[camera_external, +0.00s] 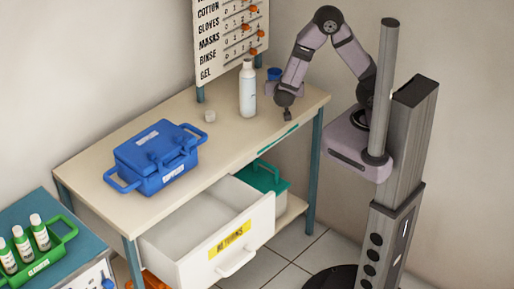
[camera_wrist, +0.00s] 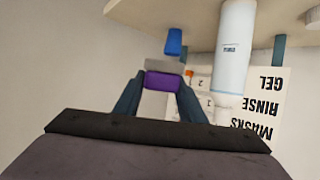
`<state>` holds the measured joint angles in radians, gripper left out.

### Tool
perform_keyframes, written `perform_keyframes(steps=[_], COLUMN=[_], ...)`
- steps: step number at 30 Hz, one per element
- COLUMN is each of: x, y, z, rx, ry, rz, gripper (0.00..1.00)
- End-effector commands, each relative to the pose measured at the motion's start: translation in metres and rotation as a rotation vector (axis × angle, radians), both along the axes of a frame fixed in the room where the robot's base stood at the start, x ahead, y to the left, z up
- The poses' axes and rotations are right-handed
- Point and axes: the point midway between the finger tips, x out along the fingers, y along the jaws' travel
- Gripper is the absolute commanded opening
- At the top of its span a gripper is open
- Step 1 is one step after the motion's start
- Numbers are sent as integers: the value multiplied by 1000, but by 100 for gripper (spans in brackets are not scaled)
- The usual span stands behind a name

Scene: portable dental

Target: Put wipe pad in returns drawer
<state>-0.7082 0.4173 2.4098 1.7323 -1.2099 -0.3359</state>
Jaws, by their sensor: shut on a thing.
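My gripper (camera_external: 287,113) is over the right part of the bench top, near its front edge, pointing down. In the wrist view my gripper (camera_wrist: 161,97) is shut on a small block with a purple face and a pale grey edge, which I take as the wipe pad (camera_wrist: 163,80). In the external view the pad is too small to make out at the dark fingertips. The returns drawer (camera_external: 190,222) is pulled open below the bench top, with a yellow RETURNS label. Its visible inside looks empty.
A white bottle (camera_external: 248,90) and blue cup (camera_external: 274,73) stand near my gripper. A small white piece (camera_external: 210,116) and a blue supplies box (camera_external: 158,160) are further left. A green box (camera_external: 262,178) sits on the lower shelf.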

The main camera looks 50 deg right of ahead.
Motion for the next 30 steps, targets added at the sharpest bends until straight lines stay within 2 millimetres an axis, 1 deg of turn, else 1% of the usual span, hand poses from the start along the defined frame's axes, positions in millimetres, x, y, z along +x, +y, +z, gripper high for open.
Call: perform_keyframes(steps=[1, 6, 13, 15, 17, 21, 23, 26, 30], x=[0, 0, 0, 11, 20, 44, 54, 75, 103], y=[0, 0, 0, 10, 18, 41, 52, 76, 111], z=[13, 43, 73, 59, 54, 44, 41, 37, 40], rx=[6, 4, 4, 0, -1, 1, 0, 3, 2], ry=[-6, -5, -5, 1, 1, -1, -2, -6, -8], rz=[-2, -1, -1, 46, 82, 192, 246, 358, 538], gripper=[15, 15, 15, 15, 15, 15, 15, 15, 15])
